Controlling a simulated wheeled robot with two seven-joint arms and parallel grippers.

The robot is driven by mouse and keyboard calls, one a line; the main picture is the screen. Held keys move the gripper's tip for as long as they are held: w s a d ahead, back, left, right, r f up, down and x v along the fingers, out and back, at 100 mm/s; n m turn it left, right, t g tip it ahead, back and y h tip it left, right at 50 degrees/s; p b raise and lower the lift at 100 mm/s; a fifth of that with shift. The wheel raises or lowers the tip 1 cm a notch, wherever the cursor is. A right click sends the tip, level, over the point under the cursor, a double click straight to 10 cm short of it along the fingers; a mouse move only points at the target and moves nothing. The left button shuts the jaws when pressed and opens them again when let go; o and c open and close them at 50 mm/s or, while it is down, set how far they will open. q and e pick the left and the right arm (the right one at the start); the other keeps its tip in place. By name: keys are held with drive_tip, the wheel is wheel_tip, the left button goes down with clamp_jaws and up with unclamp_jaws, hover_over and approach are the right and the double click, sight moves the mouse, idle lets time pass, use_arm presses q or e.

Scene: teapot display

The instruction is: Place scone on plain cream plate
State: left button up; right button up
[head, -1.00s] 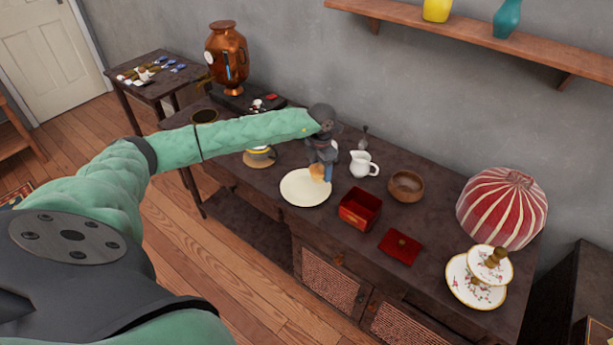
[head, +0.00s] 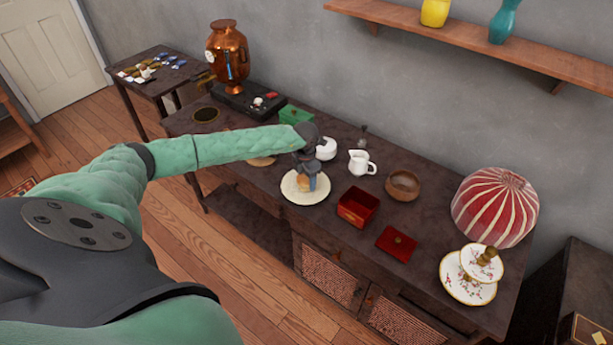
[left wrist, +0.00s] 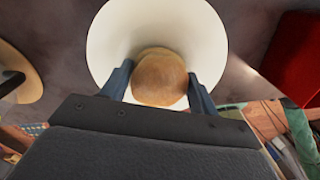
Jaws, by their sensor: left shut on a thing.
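The scone (head: 303,184) is a small golden-brown round bun. My left gripper (head: 308,184) is shut on it, over the plain cream plate (head: 318,198). In the left wrist view the scone (left wrist: 159,77) sits between the two blue-grey fingers (left wrist: 159,85), with the cream plate (left wrist: 112,35) behind it. The scone is low over the plate's middle; I cannot tell whether it touches. The gripper hides the far part of the plate in the head view. My right gripper is not in view.
An open red box (head: 358,207) and its red lid (head: 396,244) lie right of the plate. A white jug (head: 361,163), a wooden bowl (head: 403,185) and a white pot (head: 327,149) stand behind. A striped red lamp shade (head: 495,207) and a tiered floral stand (head: 468,283) are at the right.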

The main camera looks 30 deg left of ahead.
use_arm(q)
drive_tip(key=shift+f, duration=0.1)
drive_tip(key=o, duration=1)
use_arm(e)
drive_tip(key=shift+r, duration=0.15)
use_arm(q)
drive_tip(key=shift+r, duration=0.35)
drive_tip(key=shift+a+r+b, duration=0.1)
drive_tip(key=shift+r+b, duration=0.55)
drive_tip(key=shift+r, duration=0.1)
wheel_tip(320, 180, up, 9)
drive_tip(key=b, duration=0.3)
drive_tip(key=shift+w+a+f+b, duration=0.1)
drive_tip(key=shift+f+b, duration=0.1)
drive_tip(key=shift+b, duration=0.2)
drive_tip(key=shift+r, duration=0.7)
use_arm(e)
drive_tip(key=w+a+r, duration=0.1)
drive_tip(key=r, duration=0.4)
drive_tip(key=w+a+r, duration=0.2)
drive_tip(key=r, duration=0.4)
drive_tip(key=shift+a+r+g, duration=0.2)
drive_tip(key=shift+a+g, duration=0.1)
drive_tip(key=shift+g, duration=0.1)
